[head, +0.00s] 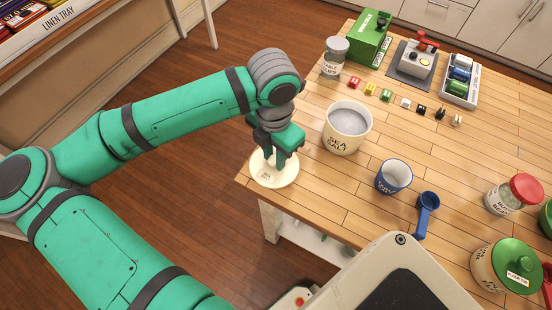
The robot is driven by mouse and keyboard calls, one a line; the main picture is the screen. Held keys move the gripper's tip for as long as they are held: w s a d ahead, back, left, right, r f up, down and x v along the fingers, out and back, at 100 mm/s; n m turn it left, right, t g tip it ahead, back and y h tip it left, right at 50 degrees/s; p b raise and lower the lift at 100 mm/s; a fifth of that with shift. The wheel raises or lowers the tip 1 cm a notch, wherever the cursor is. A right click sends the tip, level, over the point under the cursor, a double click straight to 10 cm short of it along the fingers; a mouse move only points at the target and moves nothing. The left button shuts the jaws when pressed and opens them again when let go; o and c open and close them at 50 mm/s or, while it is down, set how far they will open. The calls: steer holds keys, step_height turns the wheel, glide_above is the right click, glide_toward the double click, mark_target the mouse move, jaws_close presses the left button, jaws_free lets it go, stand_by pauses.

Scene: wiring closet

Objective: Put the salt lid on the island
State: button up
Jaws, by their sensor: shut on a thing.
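The salt lid (275,176) is a round cream disc with small dark lettering, at the near-left corner of the wooden island (320,200). My gripper (281,157) points down and is shut on the lid's middle. The lid overlaps the island's corner in the picture; I cannot tell whether it touches the top or is held just above it. The cream sea salt tub (345,139) stands open to the right of my gripper, with pale grey contents showing.
A glass jar (334,59), green box (370,37) and small coloured blocks (386,95) are at the back. A green-lidded canister (505,267) and red-lidded jar (512,194) stand right.

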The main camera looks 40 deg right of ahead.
steer(key=shift+w+d+f, duration=0.1)
steer(key=shift+d+f, duration=0.15)
steer(key=shift+f, duration=0.8)
steer(key=shift+w+d+f, duration=0.1)
steer(key=shift+d+f, duration=0.1)
steer(key=shift+f, duration=0.85)
steer(key=shift+f, duration=0.2)
steer(key=o, duration=1.1)
steer(key=shift+c, duration=0.2)
steer(key=shift+r, duration=0.1)
step_height(320, 180, up, 12)
steer(key=shift+r, duration=0.1)
